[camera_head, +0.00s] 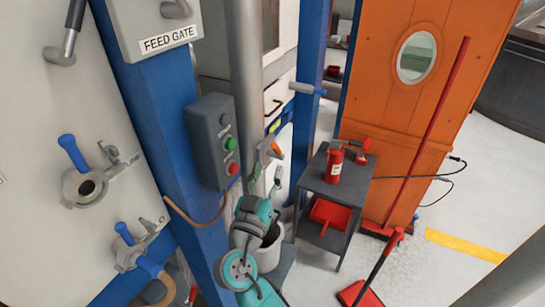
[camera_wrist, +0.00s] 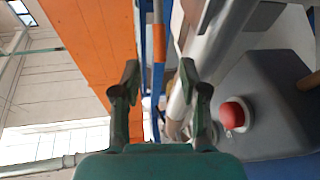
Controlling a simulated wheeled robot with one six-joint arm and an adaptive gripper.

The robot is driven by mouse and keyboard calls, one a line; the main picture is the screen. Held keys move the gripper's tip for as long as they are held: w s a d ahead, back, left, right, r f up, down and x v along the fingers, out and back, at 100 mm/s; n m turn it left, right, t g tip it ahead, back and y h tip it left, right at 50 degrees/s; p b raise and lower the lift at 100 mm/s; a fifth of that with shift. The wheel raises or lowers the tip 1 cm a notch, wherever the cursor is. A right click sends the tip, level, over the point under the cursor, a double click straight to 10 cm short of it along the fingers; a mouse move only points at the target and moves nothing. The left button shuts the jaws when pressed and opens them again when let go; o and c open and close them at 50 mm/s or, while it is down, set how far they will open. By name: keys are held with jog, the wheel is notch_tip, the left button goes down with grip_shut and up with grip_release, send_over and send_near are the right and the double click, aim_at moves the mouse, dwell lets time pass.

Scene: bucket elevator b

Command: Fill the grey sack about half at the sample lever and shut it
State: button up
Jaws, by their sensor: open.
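My gripper (camera_wrist: 158,82) is open in the wrist view, with nothing between its two dark green fingers. In the head view my teal arm reaches up beside the blue column, and the gripper end is small there. A short lever with an orange handle (camera_head: 276,150) sticks out just above it, right of the control box; I cannot tell whether it is the sample lever. A pale grey round container (camera_head: 270,250) stands low behind my arm, partly hidden. I cannot tell whether it is the grey sack, or what it holds.
A grey control box (camera_head: 213,140) with green and red buttons is on the blue column; its red button (camera_wrist: 236,113) is close right of my gripper. A red-handled broom (camera_head: 430,140) leans on the orange door (camera_head: 390,105).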

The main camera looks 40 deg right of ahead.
jog(key=shift+v, duration=2.1)
jog(key=s+a+f+n+t+y, duration=0.1)
jog(key=s+a+f+n+y, duration=0.1)
jog(key=s+f+n+y, duration=0.4)
jog(key=s+a+f+n+t+y, duration=0.1)
jog(key=s+a+f+n+y, duration=0.15)
jog(key=f, duration=0.55)
jog(key=s+a+f+n+t+y, duration=0.1)
jog(key=s+a+f+n+y, duration=0.25)
jog(key=f+y, duration=0.35)
jog(key=s+a+r+y, duration=0.1)
jog(key=s+a+r, duration=0.1)
jog(key=s, duration=0.8)
jog(key=s+a+r+m+y, duration=0.1)
jog(key=s+a+r, duration=0.1)
jog(key=s, duration=0.9)
jog(key=shift+s+r+m+t+y, duration=0.2)
jog(key=shift+m+t+y, duration=0.1)
jog(key=shift+t+y, duration=0.1)
jog(key=shift+a, duration=0.1)
